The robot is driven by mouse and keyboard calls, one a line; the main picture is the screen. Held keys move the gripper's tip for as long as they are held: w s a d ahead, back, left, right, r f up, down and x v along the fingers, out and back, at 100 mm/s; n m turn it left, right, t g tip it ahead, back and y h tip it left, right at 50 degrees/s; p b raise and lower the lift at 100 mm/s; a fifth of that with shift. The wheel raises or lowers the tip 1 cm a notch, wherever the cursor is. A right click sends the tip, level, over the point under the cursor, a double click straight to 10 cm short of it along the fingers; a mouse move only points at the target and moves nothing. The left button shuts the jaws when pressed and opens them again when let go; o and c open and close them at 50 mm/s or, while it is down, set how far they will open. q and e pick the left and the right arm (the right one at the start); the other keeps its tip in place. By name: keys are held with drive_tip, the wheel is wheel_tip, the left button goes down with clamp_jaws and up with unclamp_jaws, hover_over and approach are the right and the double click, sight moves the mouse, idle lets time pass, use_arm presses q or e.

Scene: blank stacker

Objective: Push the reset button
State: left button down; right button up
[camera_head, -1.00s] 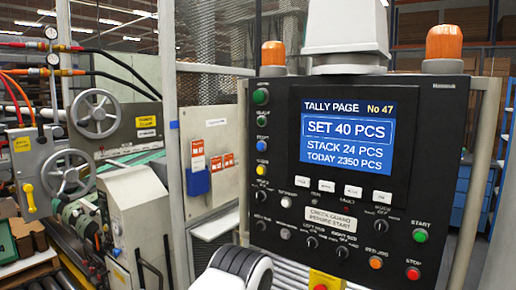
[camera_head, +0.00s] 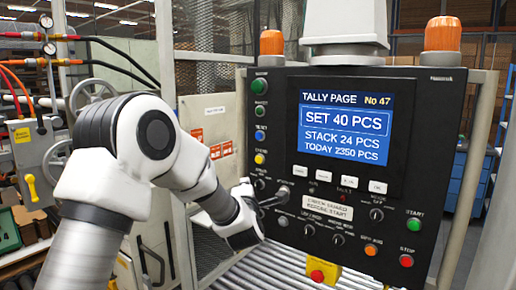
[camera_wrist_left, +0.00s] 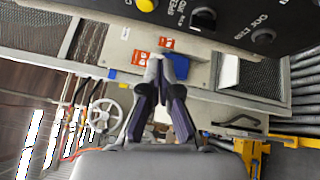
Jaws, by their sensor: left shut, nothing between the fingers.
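The black control panel (camera_head: 420,150) carries a column of round buttons on its left side. A blue button (camera_head: 260,135) sits in this column, between a green button (camera_head: 259,110) and a yellow button (camera_head: 259,158). The small labels are too blurred to read surely. My left gripper (camera_head: 279,197) is shut and empty at the panel's lower left, below and right of the yellow button; I cannot tell whether it touches the panel. In the left wrist view its closed fingers (camera_wrist_left: 160,68) point toward the panel edge, with the yellow button (camera_wrist_left: 147,5) at the top. My right gripper is out of view.
Switches and knobs surround the fingertips. A red button on a yellow box (camera_head: 318,275) is below. Green (camera_head: 414,224), orange (camera_head: 370,249) and red (camera_head: 407,261) buttons are at lower right. A screen (camera_head: 345,125) fills the upper panel. Rollers (camera_head: 255,275) lie underneath.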

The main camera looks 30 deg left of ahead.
sight(259, 136)
use_arm(q)
drive_tip(key=s+a+r+n+y, duration=0.1)
drive_tip(key=a+r+n+y, duration=0.2)
drive_tip(key=r, duration=0.7)
drive_tip(key=n, duration=0.2)
drive_tip(key=shift+s+r+n, duration=0.25)
drive_tip(key=shift+r+n, duration=0.15)
drive_tip(key=shift+a, duration=0.1)
drive_tip(key=shift+w, duration=0.1)
drive_tip(key=w+p, duration=0.1)
drive_tip(key=w, duration=0.2)
drive_tip(key=w+p, duration=0.3)
drive_tip(key=w, duration=0.2)
drive_tip(key=shift+w+d, duration=0.3)
drive_tip(key=shift+d, duration=0.1)
